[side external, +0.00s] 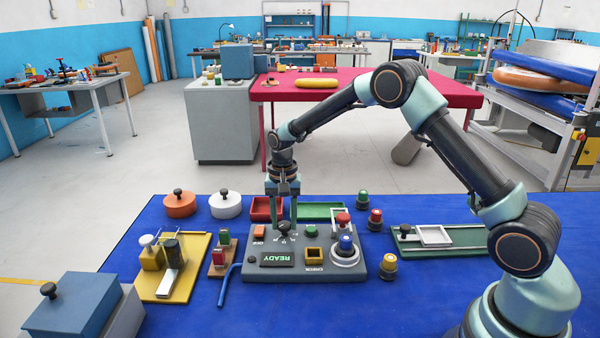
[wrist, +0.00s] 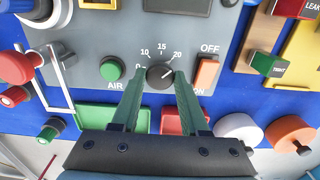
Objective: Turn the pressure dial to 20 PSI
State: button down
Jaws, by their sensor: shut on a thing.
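The pressure dial (wrist: 160,76) is a dark round knob on the grey control panel (wrist: 100,40), with the marks 0, 10, 15 and 20 around it. Its pale pointer line slants up and right, roughly toward the 20 mark. My gripper (wrist: 159,80) has one green finger on each side of the dial and is shut on it. In the side view the dial (side external: 284,231) shows below my gripper (side external: 284,226), which points straight down at the panel. The exact contact of the fingertips is hard to see.
An orange OFF/ON switch (wrist: 206,72) is close to the right of the dial, and a green AIR button (wrist: 113,68) to its left. The panel's display (side external: 278,259) reads READY. Lidded pots (side external: 225,205) and trays (side external: 318,211) stand behind the panel on the blue table.

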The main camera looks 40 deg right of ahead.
aim_at(285, 224)
jog(key=shift+c, duration=2.1)
grip_release()
jog(key=shift+r, duration=0.1)
notch_tip(285, 224, up, 12)
jog(key=s+r+n+t, duration=0.3)
jog(key=s+r+n, duration=0.2)
jog(key=s+r, duration=0.55)
jog(key=s+f+n+t, duration=0.1)
jog(key=s+n, duration=0.1)
jog(key=s, duration=0.4)
jog(key=s+a+f+n+t, duration=0.1)
jog(key=s+n, duration=0.1)
jog(key=s, duration=0.3)
jog(key=shift+s+a+f+t, duration=0.25)
jog(key=shift+s+t, duration=0.05)
jog(key=shift+s, duration=0.1)
